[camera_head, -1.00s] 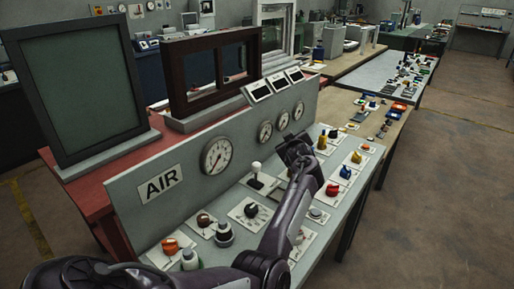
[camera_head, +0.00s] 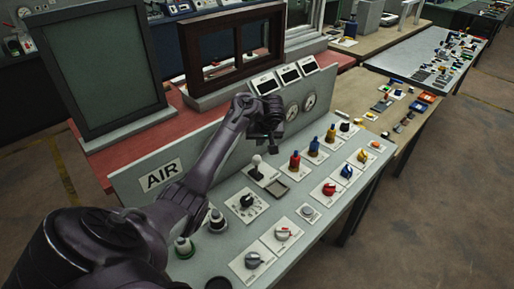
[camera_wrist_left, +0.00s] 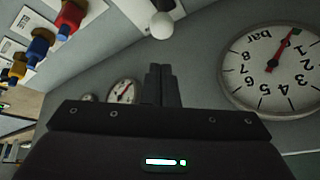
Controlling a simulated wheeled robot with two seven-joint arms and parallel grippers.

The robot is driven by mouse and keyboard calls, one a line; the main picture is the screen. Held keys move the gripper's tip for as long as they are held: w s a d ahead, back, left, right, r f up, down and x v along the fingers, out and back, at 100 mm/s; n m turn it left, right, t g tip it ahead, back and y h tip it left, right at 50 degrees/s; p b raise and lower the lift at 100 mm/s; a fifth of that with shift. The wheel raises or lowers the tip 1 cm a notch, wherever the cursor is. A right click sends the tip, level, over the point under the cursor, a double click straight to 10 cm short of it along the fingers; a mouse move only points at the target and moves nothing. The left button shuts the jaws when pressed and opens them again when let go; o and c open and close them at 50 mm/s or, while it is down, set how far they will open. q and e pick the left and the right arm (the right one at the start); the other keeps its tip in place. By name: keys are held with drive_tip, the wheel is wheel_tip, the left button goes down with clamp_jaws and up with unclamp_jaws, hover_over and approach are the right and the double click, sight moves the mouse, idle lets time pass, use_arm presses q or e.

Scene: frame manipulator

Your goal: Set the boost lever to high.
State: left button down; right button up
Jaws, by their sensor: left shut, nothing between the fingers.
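A lever with a white ball knob (camera_head: 257,160) stands on a white plate on the grey sloped control panel (camera_head: 222,257). The knob also shows at the top of the left wrist view (camera_wrist_left: 161,25). I cannot read its label or tell which control is the boost lever. My left gripper (camera_head: 270,138) is shut and empty, above the panel and in front of the gauge wall, near the white knob in the picture. In the left wrist view its closed fingers (camera_wrist_left: 160,70) point toward the knob, with a visible gap. My right gripper is not in view.
Red (camera_head: 295,160), blue (camera_head: 314,146) and yellow (camera_head: 331,134) handles stand to the right of the white knob. A black dial (camera_head: 246,201) is in front of it. Gauges (camera_head: 309,102) are on the upright wall. My left arm covers part of the panel and wall.

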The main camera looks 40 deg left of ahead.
use_arm(q)
hover_over(256, 165)
drive_tip(key=w+a, duration=0.2)
drive_tip(key=w, duration=0.1)
wheel_tip(256, 165, down, 6)
drive_tip(key=shift+s+d+f, duration=0.15)
drive_tip(key=shift+f, duration=0.05)
drive_tip(key=shift+a+f, duration=0.2)
drive_tip(key=shift+f, duration=0.2)
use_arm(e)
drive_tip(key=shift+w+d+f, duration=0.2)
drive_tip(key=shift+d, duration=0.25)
